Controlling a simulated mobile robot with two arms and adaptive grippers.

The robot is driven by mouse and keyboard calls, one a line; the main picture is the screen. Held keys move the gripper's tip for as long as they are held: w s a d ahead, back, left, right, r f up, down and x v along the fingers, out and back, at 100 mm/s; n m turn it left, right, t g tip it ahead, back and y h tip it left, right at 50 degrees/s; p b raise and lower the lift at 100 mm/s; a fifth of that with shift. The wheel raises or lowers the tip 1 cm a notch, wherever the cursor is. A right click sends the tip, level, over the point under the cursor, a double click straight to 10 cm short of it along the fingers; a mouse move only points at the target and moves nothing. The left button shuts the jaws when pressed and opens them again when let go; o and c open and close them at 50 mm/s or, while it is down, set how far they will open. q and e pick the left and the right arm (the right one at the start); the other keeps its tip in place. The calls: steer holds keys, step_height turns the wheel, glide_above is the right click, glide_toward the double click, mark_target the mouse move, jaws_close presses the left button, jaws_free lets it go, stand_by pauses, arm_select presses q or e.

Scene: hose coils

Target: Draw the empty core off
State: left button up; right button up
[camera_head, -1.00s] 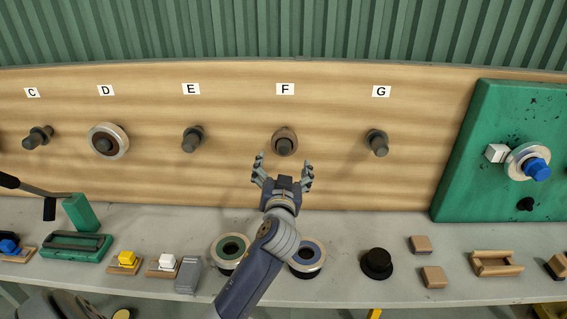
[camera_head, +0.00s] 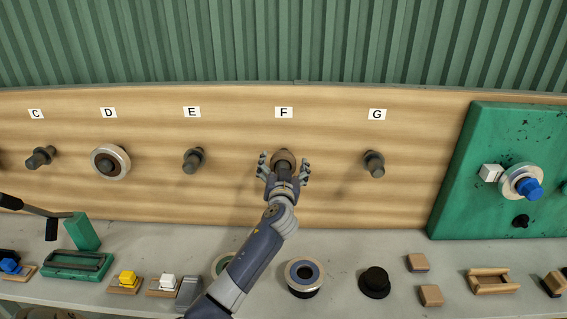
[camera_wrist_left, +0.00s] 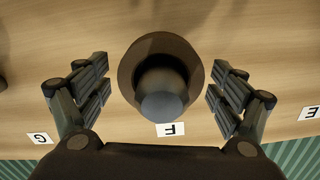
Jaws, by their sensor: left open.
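A brown empty core (camera_head: 283,154) sits around the dark peg under label F (camera_head: 284,112) on the wooden board. In the left wrist view the core (camera_wrist_left: 127,72) is a brown ring with the grey peg (camera_wrist_left: 163,100) sticking out through it. My left gripper (camera_head: 284,161) is in front of peg F, with one finger on each side. In the wrist view the open fingers (camera_wrist_left: 158,90) stand apart from the core, with gaps on both sides. The gripper hides the lower part of the core in the head view. My right gripper is not in view.
Pegs C (camera_head: 40,157), E (camera_head: 193,160) and G (camera_head: 374,163) are bare; peg D holds a pale-rimmed coil (camera_head: 110,163). A green panel (camera_head: 455,190) stands at right. The grey bench (camera_head: 340,250) below holds a blue-ringed coil (camera_head: 304,277), a black hat-shaped piece (camera_head: 375,282) and blocks.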

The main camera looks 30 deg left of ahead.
arm_select(q)
steer(key=shift+c, duration=0.2)
steer(key=c, duration=1.1)
steer(key=shift+v, duration=3.5)
steer(key=shift+v, duration=3.2)
steer(key=shift+w, duration=0.1)
